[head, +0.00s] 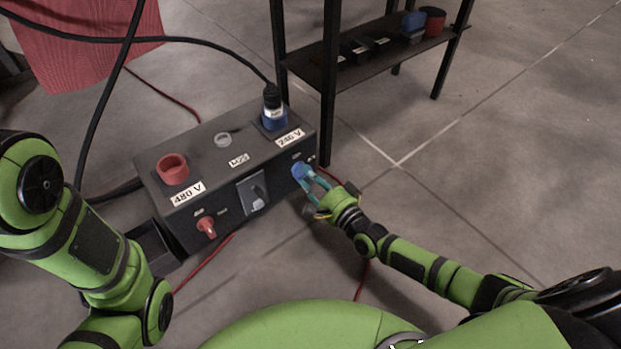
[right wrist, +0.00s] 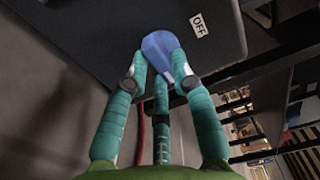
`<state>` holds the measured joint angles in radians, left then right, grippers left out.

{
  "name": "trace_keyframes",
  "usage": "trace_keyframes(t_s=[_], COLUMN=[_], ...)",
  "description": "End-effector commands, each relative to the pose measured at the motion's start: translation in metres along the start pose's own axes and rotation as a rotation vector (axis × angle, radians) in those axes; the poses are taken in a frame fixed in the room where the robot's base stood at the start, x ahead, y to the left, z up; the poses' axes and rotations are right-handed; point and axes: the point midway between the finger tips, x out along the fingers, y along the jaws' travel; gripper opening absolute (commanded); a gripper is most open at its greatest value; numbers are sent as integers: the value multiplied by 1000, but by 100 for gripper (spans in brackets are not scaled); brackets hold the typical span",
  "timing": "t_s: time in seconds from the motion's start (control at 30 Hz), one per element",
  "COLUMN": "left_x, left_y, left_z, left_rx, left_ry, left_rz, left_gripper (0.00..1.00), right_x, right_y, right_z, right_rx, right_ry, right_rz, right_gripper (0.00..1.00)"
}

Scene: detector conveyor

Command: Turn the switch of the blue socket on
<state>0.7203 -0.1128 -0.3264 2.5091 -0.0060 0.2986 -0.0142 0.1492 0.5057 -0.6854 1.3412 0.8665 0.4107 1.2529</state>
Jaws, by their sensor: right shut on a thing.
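The dark socket box (head: 215,148) stands on the floor in the head view. Its blue socket (head: 274,123) is at the right end of the top, by the "240 V" label, with a black plug (head: 271,98) in it. The blue switch (head: 299,169) is on the front face below. My right gripper (head: 309,181) is shut on this switch. In the right wrist view its fingers close around the blue knob (right wrist: 162,50), beside an "OFF" label (right wrist: 198,25). The fingers partly cover the knob. My left arm shows, but its gripper is out of view.
A red socket (head: 172,168) and red switch (head: 207,226) sit at the box's left, by the "480 V" label. A grey switch (head: 252,192) is in the middle. A black shelf (head: 365,62) stands close behind, at right. Cables (head: 95,105) cross at left. Floor at right is clear.

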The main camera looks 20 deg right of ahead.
Motion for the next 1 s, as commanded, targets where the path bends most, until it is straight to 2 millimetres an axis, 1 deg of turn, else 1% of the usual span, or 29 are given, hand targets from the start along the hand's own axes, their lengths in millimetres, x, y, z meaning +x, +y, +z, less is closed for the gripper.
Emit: trace_keyframes(t_s=[0.5, 0.53, 0.57, 0.6, 0.9, 1.0], left_x=[2, 2, 2, 2, -2, -2], left_y=[0, 0, 0, 0, 1, 1], left_z=[-2, -2, -2, -2, 2, 2], left_rx=[1, 1, 1, 1, 1, 1], left_ry=[10, 10, 10, 9, -8, -8], left_rz=[2, 2, 2, 2, 6, 6], left_gripper=[64, 64, 64, 64, 64, 64], right_x=[1, 1, 1, 1, 0, -5], right_y=[-1, -1, -1, -1, 0, 1], right_z=[-1, -1, -1, -1, 0, 0], right_rx=[24, 25, 24, 23, 21, 21], right_ry=[2, 2, 2, 2, 1, 1], right_rz=[-2, -2, -2, -2, -1, 1], right_gripper=[0, 29, 41, 49, 49, 49])
